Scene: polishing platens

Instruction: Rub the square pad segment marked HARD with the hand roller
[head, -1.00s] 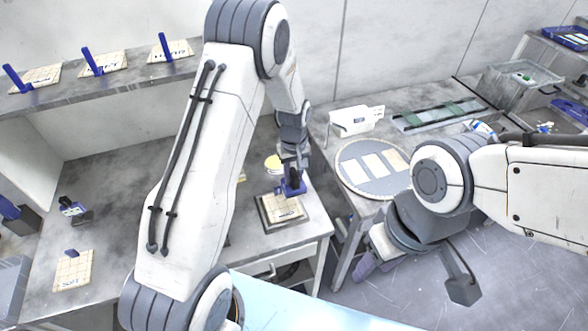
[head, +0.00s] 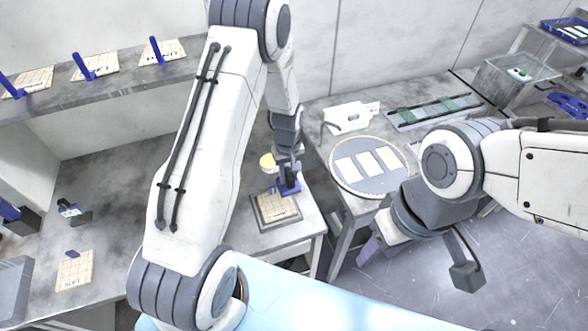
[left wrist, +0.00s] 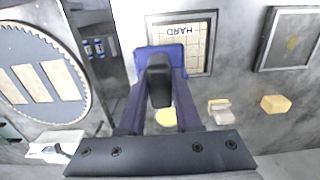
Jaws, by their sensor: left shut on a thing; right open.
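The square pad segment marked HARD (head: 275,209) lies in a dark-rimmed tray (head: 262,226) on the table by the drawer. Its grid and upside-down label show in the left wrist view (left wrist: 197,45). My left gripper (head: 287,178) is shut on the dark handle of the hand roller (left wrist: 159,82). The roller's blue head (head: 287,188) is at the pad's far edge; I cannot tell whether it touches. In the left wrist view the head covers the pad's lower left part. My right gripper (head: 370,252) is open and empty, low in front of the round platen.
The round platen (head: 345,178) with pale strips stands on the right table. A pad marked SOFT (head: 75,270) lies at lower left. Several pads with blue handles stand on the shelf (head: 110,95). A yellow round thing (head: 267,161) sits behind the tray.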

